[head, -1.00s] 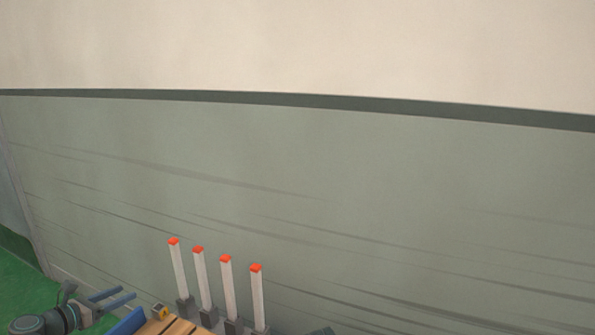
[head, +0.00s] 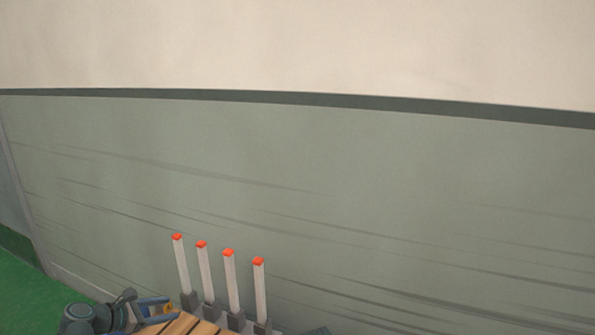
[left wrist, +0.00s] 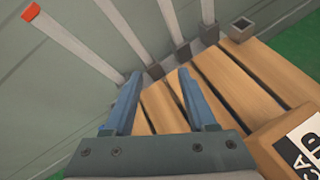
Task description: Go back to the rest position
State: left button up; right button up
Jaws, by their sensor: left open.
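My left gripper (head: 170,307) is low at the left in the head view, beside the white posts and over the edge of the wooden slats (head: 180,325). In the left wrist view its two blue fingers (left wrist: 160,73) are spread apart with nothing between them. The slats (left wrist: 215,85) lie beneath and beyond the fingers. No mattress shows in either view. My right gripper cannot be made out.
Several white posts with orange tips (head: 229,280) stand in grey brackets along the slatted platform, near the grey-green wall (head: 400,200). An empty grey bracket (left wrist: 240,29) sits at a slat corner. A brown box with a printed label (left wrist: 285,135) is at lower right. Green floor (head: 30,290) lies left.

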pick_arm(q)
jog(key=s+d+f+m+g, duration=0.2)
jog(key=d+m, duration=0.2)
jog(key=d, duration=0.2)
jog(key=s+d+f+m+g, duration=0.2)
jog(key=d+f+m, duration=0.1)
jog(key=d, duration=0.4)
jog(key=s+d+f+m+g+y, duration=0.1)
jog(key=s+d+f+m+g, duration=0.1)
jog(key=d+m, duration=0.4)
jog(key=shift+s+d+f+g, duration=0.3)
jog(key=shift+d+f+g, duration=0.05)
jog(key=shift+d+g, duration=0.2)
jog(key=s+d+f+m+g+y, duration=0.3)
jog(key=s+d+m+y, duration=0.6)
jog(key=s+m, duration=0.55)
notch_tip(320, 180, up, 31)
jog(key=w+m+h+p, duration=0.1)
jog(key=p, duration=3)
jog(key=shift+w+d+r+h+p, duration=0.15)
jog(key=shift+w+d+h+p, duration=0.15)
jog(key=shift+w+d+h, duration=0.1)
jog(key=shift+a, duration=0.1)
